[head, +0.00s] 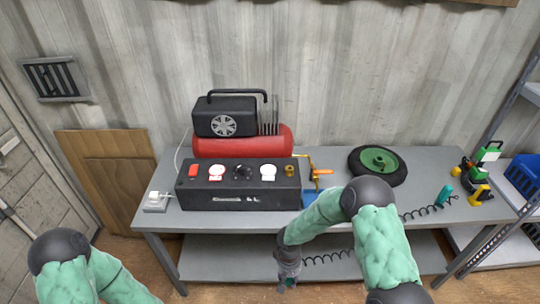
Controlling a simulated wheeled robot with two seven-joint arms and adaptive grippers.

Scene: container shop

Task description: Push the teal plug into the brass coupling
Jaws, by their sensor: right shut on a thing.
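The brass coupling (289,170) appears as a small round brass fitting at the right end of the black control panel's face. My right gripper (287,281) points down in front of the bench, below and in front of the panel. It is shut, and a black coiled hose (330,258) runs to it from the right. The teal plug at the hose end is hidden in the jaws. The gripper is well apart from the coupling. My left arm shows at the lower left; its gripper is out of view.
The black control panel (240,200) stands on the grey bench (335,160) before a red tank (270,140). An orange-handled brass valve (321,172) is beside it. A black-green wheel (378,166), a teal tool (445,198) and a blue crate (526,172) are at right.

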